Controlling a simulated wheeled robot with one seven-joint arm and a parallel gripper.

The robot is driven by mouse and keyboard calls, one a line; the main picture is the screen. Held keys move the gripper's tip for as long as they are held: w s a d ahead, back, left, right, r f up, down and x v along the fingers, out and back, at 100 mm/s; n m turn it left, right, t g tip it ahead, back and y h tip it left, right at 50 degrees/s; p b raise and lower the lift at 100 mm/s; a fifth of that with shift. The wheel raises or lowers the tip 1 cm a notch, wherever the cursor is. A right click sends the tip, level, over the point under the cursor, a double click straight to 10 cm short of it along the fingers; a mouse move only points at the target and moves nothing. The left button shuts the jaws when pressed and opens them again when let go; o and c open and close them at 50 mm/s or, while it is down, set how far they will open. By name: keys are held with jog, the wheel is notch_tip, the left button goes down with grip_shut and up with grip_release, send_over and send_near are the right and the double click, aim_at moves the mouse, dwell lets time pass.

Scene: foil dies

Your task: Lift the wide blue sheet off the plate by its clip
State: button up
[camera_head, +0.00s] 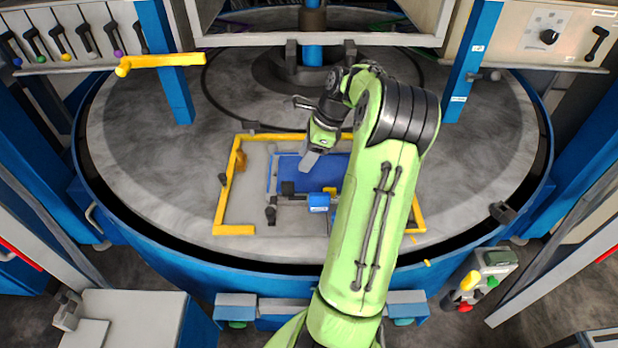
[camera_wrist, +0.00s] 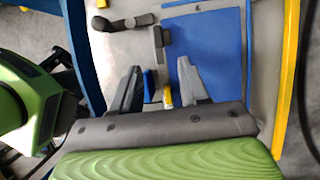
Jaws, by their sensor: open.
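The wide blue sheet (camera_head: 312,174) lies flat on the grey plate (camera_head: 250,195), inside a yellow border. It also shows in the wrist view (camera_wrist: 222,50). A dark clip-like piece (camera_head: 288,188) sits at the sheet's near edge; in the wrist view it is the dark bar (camera_wrist: 159,45) along the sheet's left edge. I cannot tell for certain that it is the clip.
A small blue block (camera_head: 319,202) and a yellow piece (camera_wrist: 168,95) are near the gripper. A black handle-like part (camera_head: 270,213) stands by the sheet's near-left corner. The yellow border (camera_head: 225,190) rings the plate. Bare round table (camera_head: 145,150) is open at left; blue posts (camera_head: 178,95) stand behind.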

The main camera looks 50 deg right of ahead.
aim_at(293, 181)
jog(key=b+x, duration=0.1)
jog(key=x, duration=1)
jog(key=shift+s+d+f, duration=0.15)
grip_shut()
